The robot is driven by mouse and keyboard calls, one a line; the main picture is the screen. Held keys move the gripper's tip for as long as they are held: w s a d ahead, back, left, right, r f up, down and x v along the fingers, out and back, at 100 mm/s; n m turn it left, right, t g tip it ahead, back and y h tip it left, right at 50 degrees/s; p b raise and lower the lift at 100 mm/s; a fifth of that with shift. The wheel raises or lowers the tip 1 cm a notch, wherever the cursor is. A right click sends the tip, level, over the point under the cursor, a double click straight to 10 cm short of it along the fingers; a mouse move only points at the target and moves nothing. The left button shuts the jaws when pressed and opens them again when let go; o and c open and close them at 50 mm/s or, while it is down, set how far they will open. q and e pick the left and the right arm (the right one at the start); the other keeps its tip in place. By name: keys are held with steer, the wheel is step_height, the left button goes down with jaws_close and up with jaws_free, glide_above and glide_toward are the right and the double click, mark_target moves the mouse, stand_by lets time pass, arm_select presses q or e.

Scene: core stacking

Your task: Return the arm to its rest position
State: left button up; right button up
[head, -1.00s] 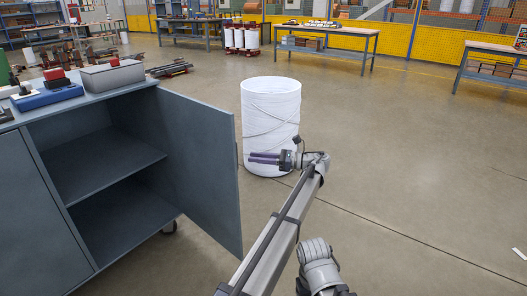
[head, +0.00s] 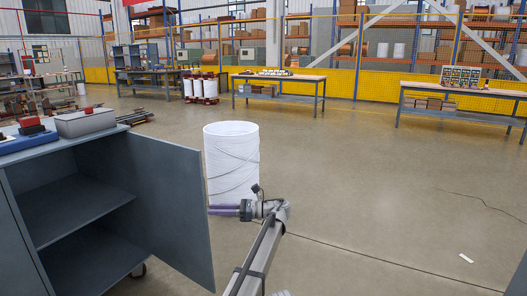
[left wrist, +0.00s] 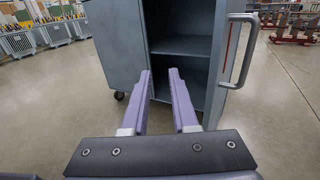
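My left arm reaches out from the bottom of the head view. Its left gripper (head: 211,209) points to the left, in front of the lower part of a white drum. In the left wrist view the two purple fingers (left wrist: 160,72) stand apart with nothing between them. They point toward an open grey cabinet, with a visible gap of floor before it. My right gripper is not in view.
The grey cabinet (head: 77,207) stands at the left with its door (head: 168,205) swung open toward my left arm. The white drum (head: 231,160) stands just behind the gripper. Workbenches (head: 280,79) line the back.

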arm_select(q)
steer(key=s+a+f+n+h, duration=0.4)
steer(key=s+f, duration=0.3)
steer(key=s, duration=0.2)
steer(key=s+a+f+n+h, duration=0.3)
steer(key=s+a+f+h, duration=0.1)
steer(key=s+f, duration=0.4)
steer(key=s+d+f+n+h, duration=0.35)
steer(key=s+n+h, duration=0.2)
steer(key=s, duration=0.25)
steer(key=s+d+f+n+h, duration=0.35)
steer(key=s+n+h, duration=0.2)
steer(key=s, duration=0.35)
steer(key=s+d+r+m+y+p, duration=0.2)
steer(key=s+d+r+m+p, duration=0.25)
steer(key=d, duration=0.65)
step_height(320, 180, up, 38)
steer(key=p, duration=3.8)
steer(key=shift+r+n, duration=0.15)
steer(key=shift+n, duration=0.2)
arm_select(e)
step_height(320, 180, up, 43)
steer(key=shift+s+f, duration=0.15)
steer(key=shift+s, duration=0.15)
arm_select(q)
steer(key=shift+s, duration=0.1)
